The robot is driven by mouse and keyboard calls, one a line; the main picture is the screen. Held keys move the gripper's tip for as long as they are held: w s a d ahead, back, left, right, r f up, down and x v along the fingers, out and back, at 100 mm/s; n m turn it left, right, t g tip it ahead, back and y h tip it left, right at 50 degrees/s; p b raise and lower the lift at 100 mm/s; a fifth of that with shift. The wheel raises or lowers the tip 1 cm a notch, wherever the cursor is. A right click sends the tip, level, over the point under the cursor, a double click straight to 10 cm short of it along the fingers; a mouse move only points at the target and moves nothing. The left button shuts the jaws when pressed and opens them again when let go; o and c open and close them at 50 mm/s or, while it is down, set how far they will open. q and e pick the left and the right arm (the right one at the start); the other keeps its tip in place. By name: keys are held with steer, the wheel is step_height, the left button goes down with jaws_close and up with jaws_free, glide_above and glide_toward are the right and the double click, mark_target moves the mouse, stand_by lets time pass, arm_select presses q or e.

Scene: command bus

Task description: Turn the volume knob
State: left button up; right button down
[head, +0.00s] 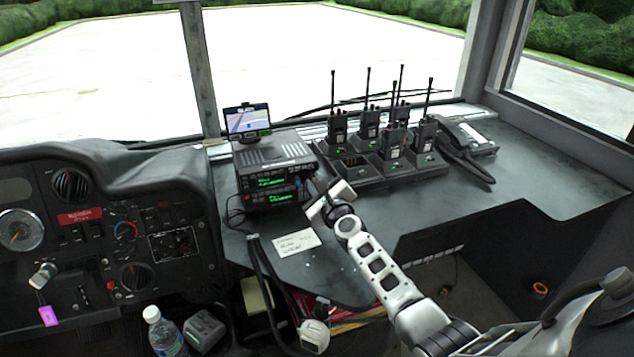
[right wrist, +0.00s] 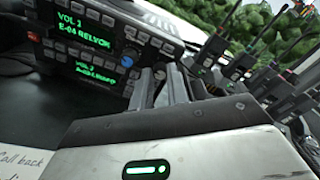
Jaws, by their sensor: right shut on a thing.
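Two stacked radio units (head: 275,178) with green-lit displays stand on the console in the head view. The right wrist view shows their displays (right wrist: 85,70) close up, each with a VOL line. My left gripper is not in view.
A phone-like screen (head: 247,118) stands behind the radios. A charger tray (head: 375,180) with several upright handheld radios is to the right. A handwritten note (head: 297,242) lies in front, left of my right arm. A corded handset (head: 465,140) sits far right; the console's right part is clear.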

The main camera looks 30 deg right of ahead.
steer(key=n, duration=0.6)
steer(key=shift+p, duration=0.4)
steer(key=n+p, duration=0.1)
steer(key=n, duration=0.5)
steer(key=shift+a+f, duration=0.1)
steer(key=shift+n, duration=0.4)
steer(key=c, duration=1.6)
jaws_free()
steer(key=shift+s+h, duration=0.1)
steer(key=shift+h, duration=0.2)
steer(key=v, duration=0.8)
steer(key=p+v, duration=0.1)
steer(key=v, duration=0.6)
steer(key=shift+s+r, duration=0.2)
steer(key=shift+s, duration=0.2)
